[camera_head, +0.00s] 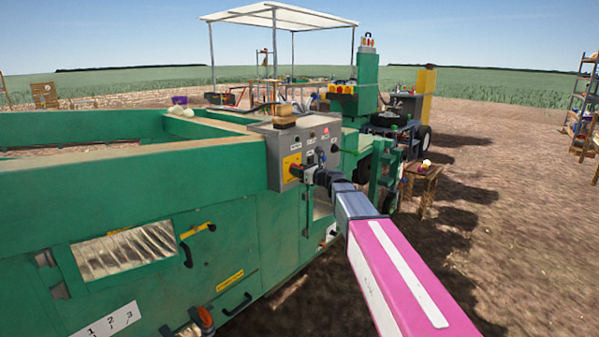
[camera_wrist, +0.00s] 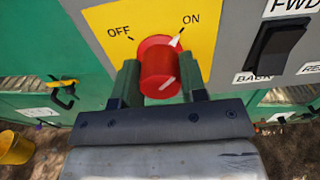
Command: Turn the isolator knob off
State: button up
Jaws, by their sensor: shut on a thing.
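The red isolator knob (camera_wrist: 159,75) sits on a yellow plate (camera_wrist: 110,20) marked OFF on the left and ON on the right. Its white pointer is toward ON. My gripper (camera_wrist: 158,82) is shut on the knob, with one finger on its left side and one on its right. In the head view my gripper (camera_head: 308,174) reaches the grey control panel (camera_head: 318,132) on the green machine, and the knob is small there beside the yellow plate (camera_head: 290,163).
A black FWD/BACK rocker switch (camera_wrist: 274,50) is right of the knob. A brush (camera_head: 284,118) rests on top of the panel. A yellow bucket (camera_wrist: 14,147) is on the ground at lower left. A wooden stool (camera_head: 424,182) stands on open soil to the right.

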jog(key=shift+n, duration=0.3)
jog(key=n, duration=0.8)
jog(key=shift+n, duration=0.3)
jog(key=n, duration=0.8)
jog(key=shift+f, duration=0.1)
jog(key=shift+s+n, duration=0.1)
jog(key=shift+n, duration=0.3)
jog(key=o, duration=0.9)
jog(key=v, duration=1)
jog(key=shift+s+d, duration=0.25)
jog(key=shift+d, duration=0.05)
